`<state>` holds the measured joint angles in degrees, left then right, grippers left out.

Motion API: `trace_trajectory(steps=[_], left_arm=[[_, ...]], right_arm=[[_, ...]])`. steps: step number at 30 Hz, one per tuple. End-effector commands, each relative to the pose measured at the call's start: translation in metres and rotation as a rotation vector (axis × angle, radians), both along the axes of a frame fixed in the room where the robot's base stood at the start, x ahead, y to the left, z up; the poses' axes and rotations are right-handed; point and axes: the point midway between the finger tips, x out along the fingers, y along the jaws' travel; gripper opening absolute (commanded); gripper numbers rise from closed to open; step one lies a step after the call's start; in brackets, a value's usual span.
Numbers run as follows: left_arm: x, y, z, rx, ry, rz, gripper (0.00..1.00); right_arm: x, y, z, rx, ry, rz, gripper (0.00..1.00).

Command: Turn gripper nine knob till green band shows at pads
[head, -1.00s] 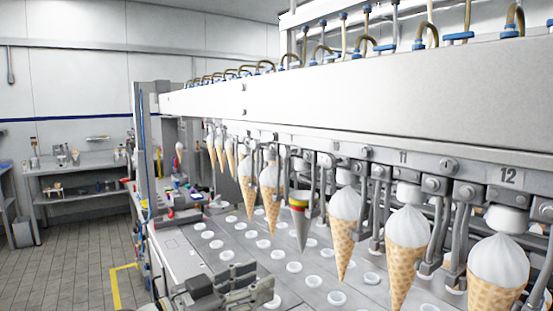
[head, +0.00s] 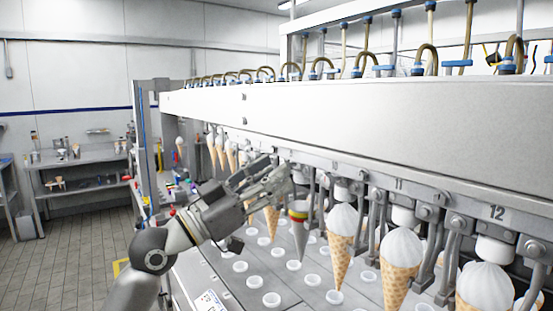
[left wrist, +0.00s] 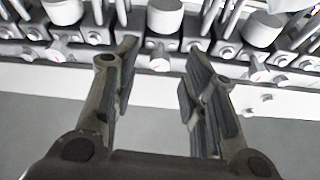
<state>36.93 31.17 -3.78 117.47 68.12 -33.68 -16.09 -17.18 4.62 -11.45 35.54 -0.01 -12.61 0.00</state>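A grey cone with coloured bands (head: 299,220) hangs tip down among the waffle cones in the head view. Red and yellow show near its top; which band lies at the pads is too small to tell. My left gripper (head: 277,178) is raised to the rail just left of this cone. In the left wrist view the left gripper (left wrist: 162,62) is open and empty. A small knob (left wrist: 160,63) on the rail shows between its two fingers, touching neither as far as I can see. Number nine is not readable. My right gripper is not in view.
Waffle cones with white tops (head: 341,235) hang along the rail on both sides. Plate 12 (head: 497,212) is readable at right. A deck with round white cups (head: 271,299) lies below. The long white housing (head: 360,130) is above the rail.

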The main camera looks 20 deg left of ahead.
Motion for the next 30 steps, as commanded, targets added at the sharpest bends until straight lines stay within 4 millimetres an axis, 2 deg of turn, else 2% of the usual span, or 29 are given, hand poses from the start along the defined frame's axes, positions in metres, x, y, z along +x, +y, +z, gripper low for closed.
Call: trace_trajectory(steps=[1, 6, 14, 24, 30], left_arm=[[0.0046, -0.0035, 0.0054, -0.002, 0.000, -0.001, 0.40], [0.0126, -0.0101, 0.0071, 0.000, 0.001, 0.001, 0.40], [0.0135, -0.0112, 0.0060, 0.001, 0.000, 0.000, 0.40], [0.0134, -0.0110, 0.0059, 0.001, 0.000, 0.000, 0.00], [0.0133, -0.0115, 0.0076, -0.015, 0.015, 0.000, 0.00]], right_arm=[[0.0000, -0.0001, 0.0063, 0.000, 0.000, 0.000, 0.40], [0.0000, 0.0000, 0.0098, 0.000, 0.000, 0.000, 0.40], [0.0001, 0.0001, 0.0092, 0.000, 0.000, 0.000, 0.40], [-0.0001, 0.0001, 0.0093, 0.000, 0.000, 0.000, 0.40], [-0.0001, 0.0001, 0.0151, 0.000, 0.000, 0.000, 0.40]])
